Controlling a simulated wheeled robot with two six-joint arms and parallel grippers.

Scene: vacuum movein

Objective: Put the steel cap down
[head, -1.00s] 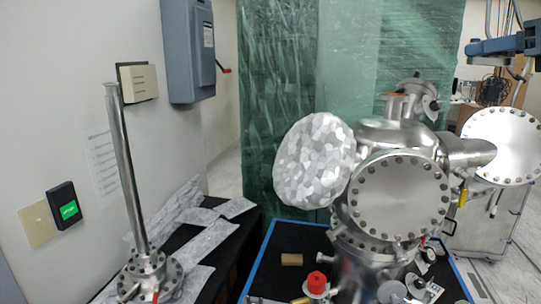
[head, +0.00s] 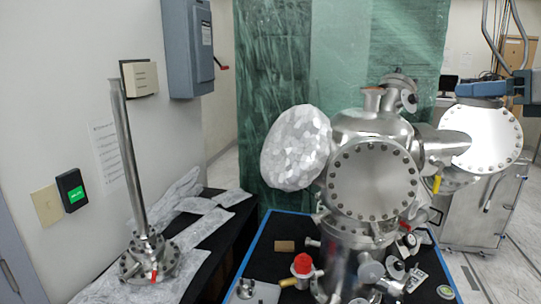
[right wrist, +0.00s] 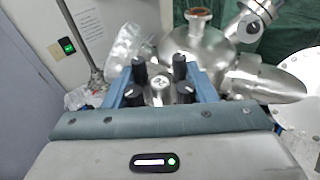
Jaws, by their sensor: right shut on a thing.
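My right gripper (head: 462,90) comes in from the upper right of the head view, in front of the top of a large bolted steel disc (head: 487,142). In the right wrist view its dark fingers (right wrist: 160,82) are shut on a small steel piece, the steel cap (right wrist: 160,88), which sits between them. Most of the cap is hidden by the fingers, and I cannot make it out in the head view. My left gripper is not in view.
A steel vacuum chamber (head: 374,182) with flanges and a faceted disc (head: 296,148) stands on a blue-edged black table (head: 262,268). A red-topped fitting (head: 302,266) and small parts lie around its foot. A tall pipe (head: 128,165) stands on the left bench.

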